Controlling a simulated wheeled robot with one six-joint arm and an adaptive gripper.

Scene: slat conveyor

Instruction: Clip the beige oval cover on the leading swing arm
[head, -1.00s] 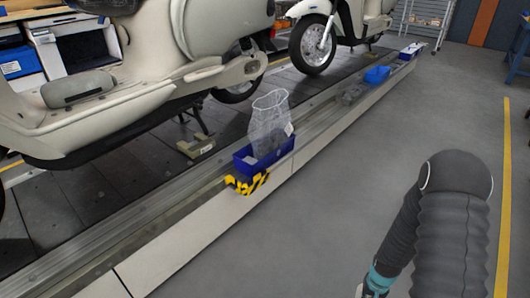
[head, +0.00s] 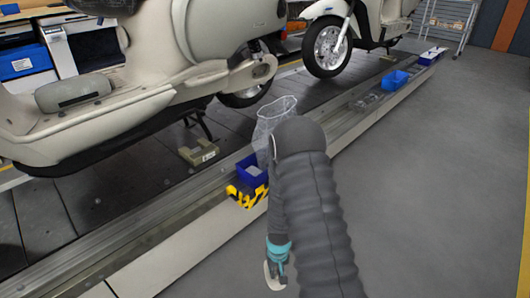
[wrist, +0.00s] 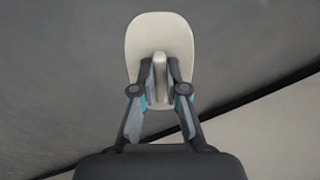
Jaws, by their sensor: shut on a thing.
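The beige oval cover (wrist: 160,28) is held in my gripper (wrist: 160,78). In the wrist view the fingers are shut on a raised rib in its lower middle, and its broad oval face extends beyond the fingertips. In the head view the cover (head: 272,277) shows only as a small pale edge at my gripper (head: 276,262), low in front of the conveyor's side. A swing arm (head: 225,78) shows on the near cream scooter (head: 130,50), by its rear wheel, up and left of my gripper and well apart from it. Its mounting spot is not clear.
A second scooter (head: 327,48) is behind. The floor at right is clear.

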